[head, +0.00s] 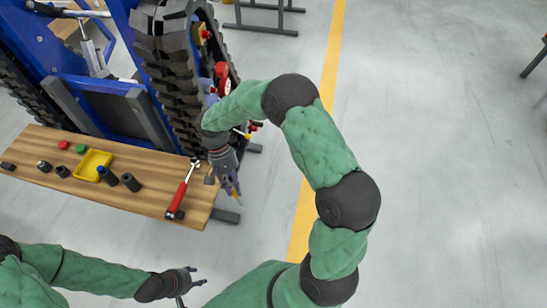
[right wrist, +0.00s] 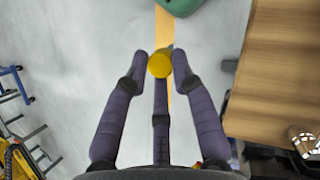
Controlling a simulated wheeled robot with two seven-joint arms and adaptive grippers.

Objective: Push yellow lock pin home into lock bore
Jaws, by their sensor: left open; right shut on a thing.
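My right gripper (head: 232,184) hangs just right of the workbench's right end, fingers pointing down, beside the blue tracked carrier (head: 115,60). It is shut on the yellow lock pin (head: 236,197). In the right wrist view the pin's round yellow end (right wrist: 159,65) shows between the fingertips, with grey floor beyond. The pin is clear of the carrier. I cannot make out the lock bore in either view. My left gripper (head: 190,281) is open and empty at the lower left, in front of the bench.
The wooden bench (head: 150,204) holds a red-handled ratchet (head: 182,188), a yellow tray (head: 92,165) and several dark sockets. The black track (head: 170,70) rises behind it. A yellow floor line (head: 330,60) runs past on the right, where the floor is open.

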